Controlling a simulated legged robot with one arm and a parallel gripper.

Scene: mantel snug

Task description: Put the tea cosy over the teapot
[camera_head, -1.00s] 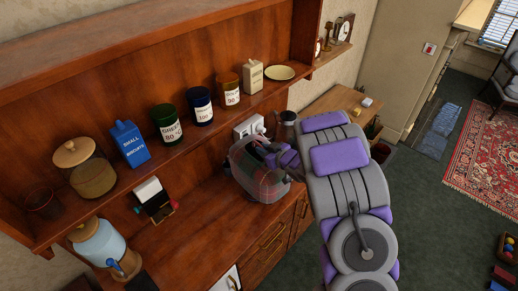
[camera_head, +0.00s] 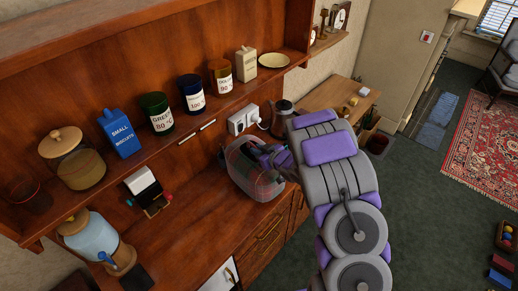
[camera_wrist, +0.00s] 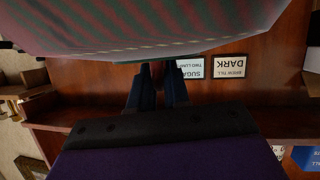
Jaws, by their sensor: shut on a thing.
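The tea cosy (camera_head: 252,172) is a rounded, grey-looking cover with faint red and green plaid, over the right end of the dresser counter in the head view. My gripper (camera_head: 268,156) is shut on it at its upper right side. In the wrist view the cosy (camera_wrist: 160,28) fills the top as a striped cloth, and my gripper's dark fingers (camera_wrist: 157,88) meet its edge. I cannot tell whether the cosy touches the counter. I cannot make out a teapot with certainty; the cosy and my arm hide part of the counter.
A shelf (camera_head: 205,120) above the counter holds several canisters and a plate. A blue-and-wood dispenser (camera_head: 92,236) stands at left. The counter (camera_head: 180,235) between is mostly clear.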

